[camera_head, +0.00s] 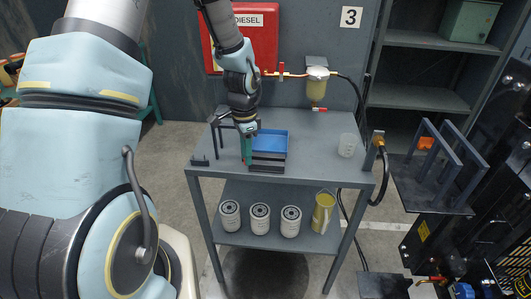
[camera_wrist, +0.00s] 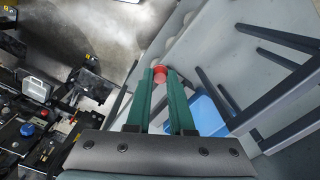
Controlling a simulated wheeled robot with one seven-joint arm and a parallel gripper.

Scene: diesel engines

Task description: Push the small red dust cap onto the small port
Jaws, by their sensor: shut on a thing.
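My gripper (camera_head: 247,162) shows its green fingers over the front left part of the table, by the left end of the blue tray. In the wrist view my gripper (camera_wrist: 160,80) is shut on the small red dust cap (camera_wrist: 159,73), which sits between the fingertips. The cap cannot be made out in the head view. I cannot tell which fitting is the small port; part of the dark engine (camera_head: 480,215) stands at the right, and machine parts also show at the left of the wrist view.
The grey table (camera_head: 318,140) carries the blue tray (camera_head: 272,133), a dark slotted block (camera_head: 268,163) and a clear cup (camera_head: 347,145). Posts of a dark rack stand near the gripper. A hose hangs between table and engine.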

